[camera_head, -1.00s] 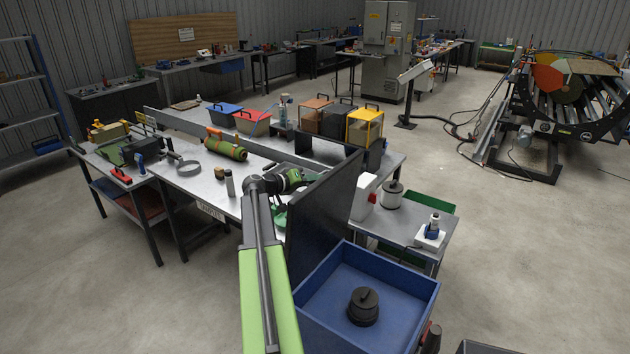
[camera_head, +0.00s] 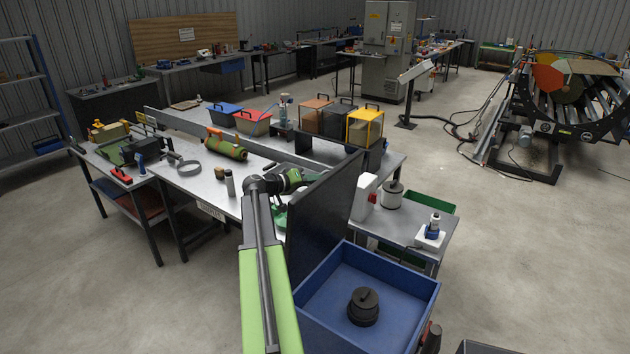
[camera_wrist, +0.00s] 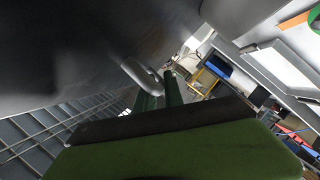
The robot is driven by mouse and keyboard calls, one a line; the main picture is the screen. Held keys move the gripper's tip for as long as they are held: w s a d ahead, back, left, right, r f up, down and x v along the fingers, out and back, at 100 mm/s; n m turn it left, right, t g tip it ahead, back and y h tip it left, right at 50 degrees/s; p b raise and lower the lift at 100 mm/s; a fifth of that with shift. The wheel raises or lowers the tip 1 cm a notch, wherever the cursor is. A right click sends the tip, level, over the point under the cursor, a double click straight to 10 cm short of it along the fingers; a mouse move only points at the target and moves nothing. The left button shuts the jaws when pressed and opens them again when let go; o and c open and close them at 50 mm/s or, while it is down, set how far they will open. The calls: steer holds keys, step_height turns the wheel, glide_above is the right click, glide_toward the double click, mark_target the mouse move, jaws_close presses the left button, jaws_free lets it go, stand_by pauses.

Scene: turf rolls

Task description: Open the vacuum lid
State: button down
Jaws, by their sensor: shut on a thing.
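In the wrist view my gripper (camera_wrist: 158,95) shows as two green fingers closed together at a small pale metal handle (camera_wrist: 142,76). The handle stands out from a large smooth dark grey surface (camera_wrist: 80,50), which fills the upper left. I cannot tell if this surface is the vacuum lid. In the head view my green and black wrist (camera_head: 288,180) is over the main workbench, just left of a tall upright black panel (camera_head: 325,220). The panel hides my fingertips and whatever they hold there.
The blue open bin (camera_head: 400,270) with a black lidded pot (camera_head: 363,306) stands right of my arm. A green roll (camera_head: 225,149) and a bottle (camera_head: 229,184) are on the workbench. Floor at the left is clear.

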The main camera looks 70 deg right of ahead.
steer(key=w+d+f+n+g+b, duration=0.1)
steer(key=w+d+b, duration=0.1)
steer(key=w, duration=0.7)
steer(key=shift+d+n+b, duration=0.15)
steer(key=shift+n+b, duration=0.15)
steer(key=shift+n, duration=0.1)
steer(key=c, duration=1.5)
jaws_free()
steer(key=shift+o, duration=0.2)
steer(key=p+v, duration=0.3)
steer(key=v, duration=1.4)
steer(key=shift+f, duration=0.15)
